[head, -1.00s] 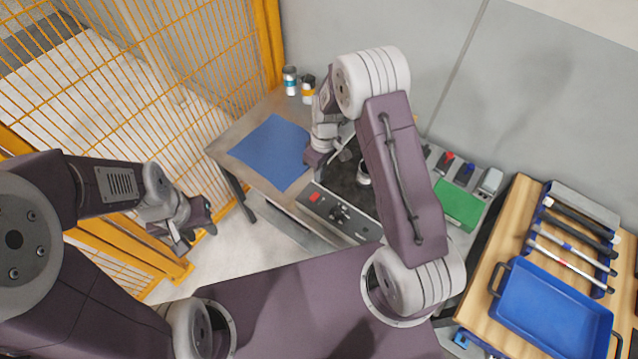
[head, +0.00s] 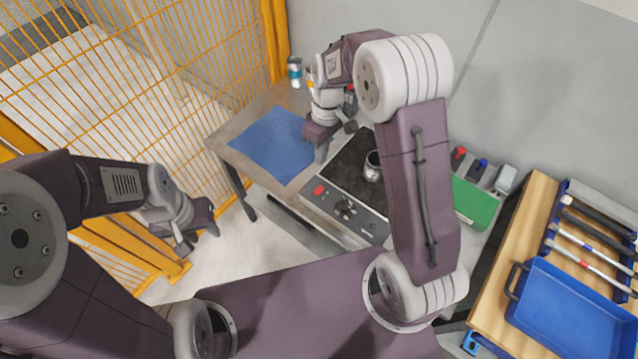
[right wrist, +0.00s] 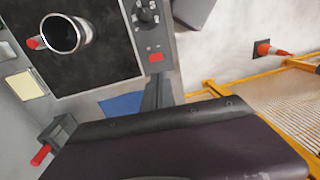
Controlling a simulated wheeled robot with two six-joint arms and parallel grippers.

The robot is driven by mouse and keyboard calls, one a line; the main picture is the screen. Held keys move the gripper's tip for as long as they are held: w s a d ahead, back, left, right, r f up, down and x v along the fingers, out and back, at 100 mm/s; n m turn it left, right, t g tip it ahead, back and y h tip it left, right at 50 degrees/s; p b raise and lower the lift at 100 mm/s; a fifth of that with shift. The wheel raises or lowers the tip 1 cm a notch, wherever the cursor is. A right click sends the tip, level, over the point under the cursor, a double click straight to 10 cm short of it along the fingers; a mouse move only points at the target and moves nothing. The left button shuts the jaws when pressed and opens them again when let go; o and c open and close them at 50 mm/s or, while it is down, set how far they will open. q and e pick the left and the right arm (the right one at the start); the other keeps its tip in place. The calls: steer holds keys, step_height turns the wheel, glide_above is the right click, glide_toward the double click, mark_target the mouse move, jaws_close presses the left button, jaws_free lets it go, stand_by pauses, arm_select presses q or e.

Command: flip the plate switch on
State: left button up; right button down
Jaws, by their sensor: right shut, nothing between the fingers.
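The plate (head: 350,162) is a black-topped unit with a grey front panel on the bench in the head view. A red switch (head: 319,190) sits at the left end of that panel, beside dark knobs (head: 345,208). In the right wrist view the red switch (right wrist: 156,57) is just beyond my right gripper's fingers (right wrist: 157,92). My right gripper (head: 321,153) is shut and empty, pointing down above the plate's left edge, apart from the switch. Whether the switch is on or off is not clear. My left gripper (head: 198,240) is open and empty, away from the bench over the floor.
A metal cup (head: 373,166) stands on the plate's top. A blue mat (head: 270,143) lies left of the plate, with a small can (head: 294,72) behind. A green box (head: 472,203) is to the right. Yellow fencing (head: 190,60) borders the left.

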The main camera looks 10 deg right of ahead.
mark_target(316, 193)
arm_select(q)
steer(key=shift+f, duration=0.4)
arm_select(e)
steer(key=shift+s+a+r, duration=0.1)
steer(key=f, duration=0.4)
steer(key=a+f, duration=0.1)
steer(key=f, duration=0.4)
steer(key=s+f, duration=0.1)
steer(key=f, duration=0.4)
steer(key=shift+a+p, duration=0.15)
steer(key=shift+p, duration=0.2)
arm_select(q)
steer(key=shift+r, duration=0.25)
